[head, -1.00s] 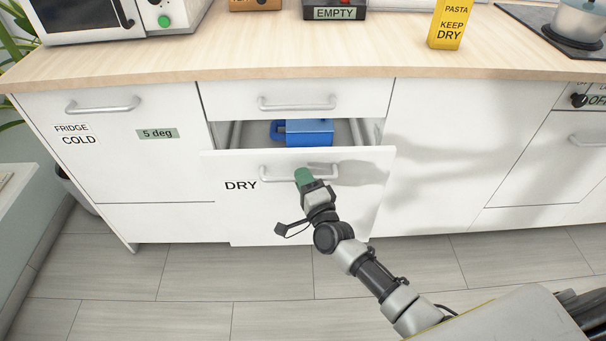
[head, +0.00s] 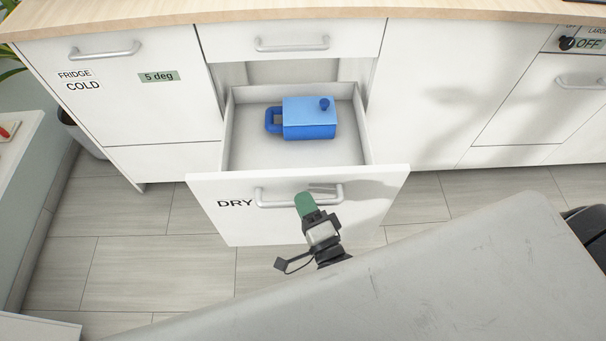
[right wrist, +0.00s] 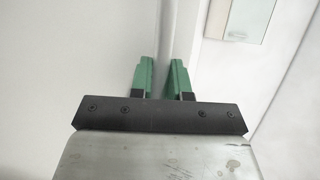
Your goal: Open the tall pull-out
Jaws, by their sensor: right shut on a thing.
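The tall pull-out (head: 300,227), with a white front marked DRY, stands well out from the counter. Its inside shows from above, with a blue box-like thing with a handle and a knob (head: 309,119) in it. My right gripper (head: 306,201) is at the pull-out's bar handle (head: 272,198), its green fingers shut on the bar. My left gripper is not in view.
A closed drawer (head: 291,45) is above the pull-out. A fridge door (head: 125,90) marked COLD is at its left. A large grey surface (head: 450,265) covers the lower right. Grey floor is clear at left of the pull-out.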

